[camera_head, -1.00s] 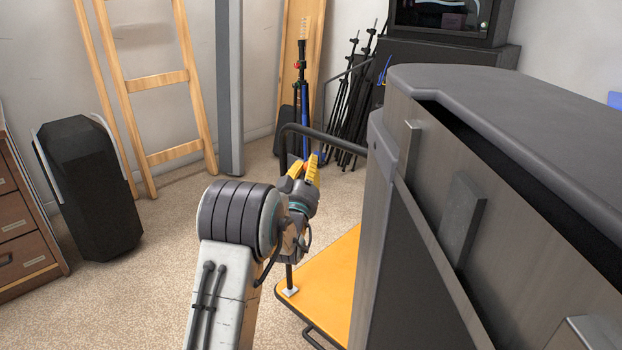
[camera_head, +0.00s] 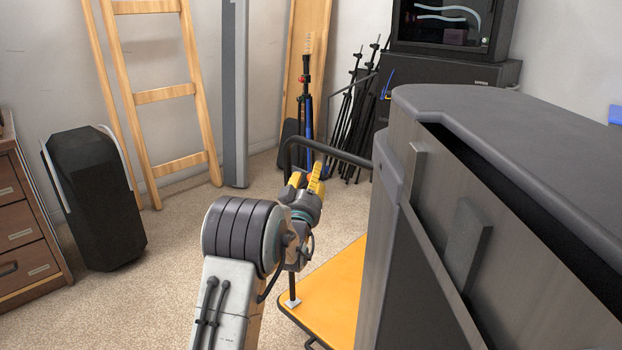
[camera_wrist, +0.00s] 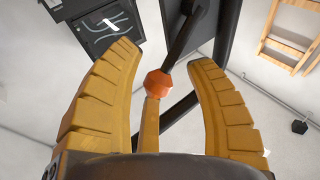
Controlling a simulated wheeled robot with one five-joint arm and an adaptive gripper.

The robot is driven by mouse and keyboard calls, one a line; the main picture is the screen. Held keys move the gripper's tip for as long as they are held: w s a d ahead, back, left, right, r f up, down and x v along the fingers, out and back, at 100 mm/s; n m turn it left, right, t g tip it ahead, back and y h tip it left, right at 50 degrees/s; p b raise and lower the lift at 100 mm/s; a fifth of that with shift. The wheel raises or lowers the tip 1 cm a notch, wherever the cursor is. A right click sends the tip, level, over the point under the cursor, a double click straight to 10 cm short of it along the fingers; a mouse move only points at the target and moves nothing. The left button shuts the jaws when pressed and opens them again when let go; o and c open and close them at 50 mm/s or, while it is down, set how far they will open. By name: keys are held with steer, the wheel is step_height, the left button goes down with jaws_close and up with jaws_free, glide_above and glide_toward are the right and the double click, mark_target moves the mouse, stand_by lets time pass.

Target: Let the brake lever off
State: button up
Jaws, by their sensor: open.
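The brake lever shows in the wrist view as a dark rod (camera_wrist: 184,42) ending in an orange-red faceted knob (camera_wrist: 159,84). The knob sits between the two yellow ribbed fingers of my gripper (camera_wrist: 164,57), with a visible gap on each side. A thin yellow-brown strip runs below the knob; I cannot tell what it belongs to. In the head view my gripper (camera_head: 307,177) is at the black tube handle (camera_head: 330,151) of the orange platform cart (camera_head: 335,298). The lever is mostly hidden there behind the fingers.
A large grey cabinet (camera_head: 500,110) fills the right side, close to my arm and over part of the cart. A black case (camera_head: 98,205), a wooden ladder (camera_head: 165,94) and a brown drawer unit (camera_head: 22,235) stand left. Carpet is clear between them and my arm.

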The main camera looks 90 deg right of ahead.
steer(key=v, duration=1.2)
stand_by(0.6)
